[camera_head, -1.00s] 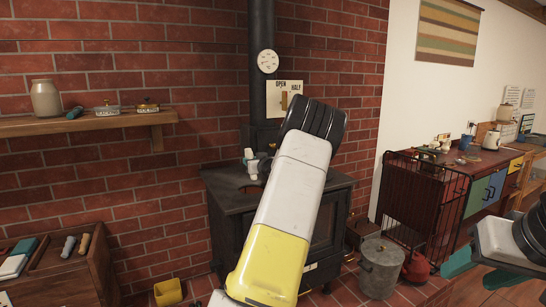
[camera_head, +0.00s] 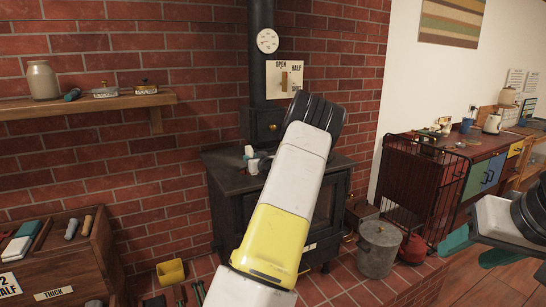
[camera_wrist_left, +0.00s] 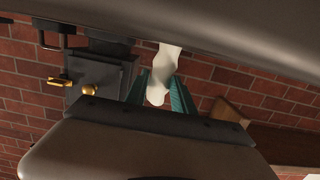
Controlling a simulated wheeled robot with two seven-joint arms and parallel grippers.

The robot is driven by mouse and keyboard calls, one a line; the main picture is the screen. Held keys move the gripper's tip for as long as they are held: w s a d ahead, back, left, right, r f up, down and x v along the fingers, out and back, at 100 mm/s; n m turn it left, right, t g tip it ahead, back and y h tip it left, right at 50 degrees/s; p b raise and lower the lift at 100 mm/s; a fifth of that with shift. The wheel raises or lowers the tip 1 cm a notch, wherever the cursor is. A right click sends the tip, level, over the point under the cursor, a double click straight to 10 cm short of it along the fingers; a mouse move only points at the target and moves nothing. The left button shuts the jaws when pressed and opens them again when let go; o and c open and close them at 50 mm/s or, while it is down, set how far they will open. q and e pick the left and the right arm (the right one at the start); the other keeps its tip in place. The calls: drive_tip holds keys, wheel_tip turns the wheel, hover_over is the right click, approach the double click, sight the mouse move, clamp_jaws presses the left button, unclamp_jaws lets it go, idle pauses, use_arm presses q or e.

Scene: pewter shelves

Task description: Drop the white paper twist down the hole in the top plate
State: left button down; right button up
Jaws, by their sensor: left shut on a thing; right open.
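The white paper twist (camera_head: 249,151) is held upright just above the black stove's top plate (camera_head: 226,179), near its back left part. My left gripper (camera_head: 257,163) is shut on it. In the left wrist view the twist (camera_wrist_left: 160,72) sits between the teal fingers of the left gripper (camera_wrist_left: 158,92). The hole does not show clearly; the area under the gripper is dark and partly covered. I cannot tell whether the twist is right over it. My left arm hides the plate's right part. My right gripper (camera_head: 478,248) is open and empty at the right edge.
The stove pipe (camera_head: 262,85) rises behind the plate, with a gauge (camera_head: 267,40) and an OPEN/HALF sign (camera_head: 298,82). A wall shelf (camera_head: 80,108) is left. A bucket (camera_head: 377,250) and black wire guard (camera_head: 405,190) stand right. A wooden box (camera_head: 60,262) is lower left.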

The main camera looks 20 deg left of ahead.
use_arm(q)
drive_tip(key=c, duration=1)
unclamp_jaws()
drive_tip(key=shift+s+d, duration=0.1)
drive_tip(key=v, duration=0.7)
drive_tip(key=shift+s+d, duration=0.15)
drive_tip(key=shift+s, duration=0.1)
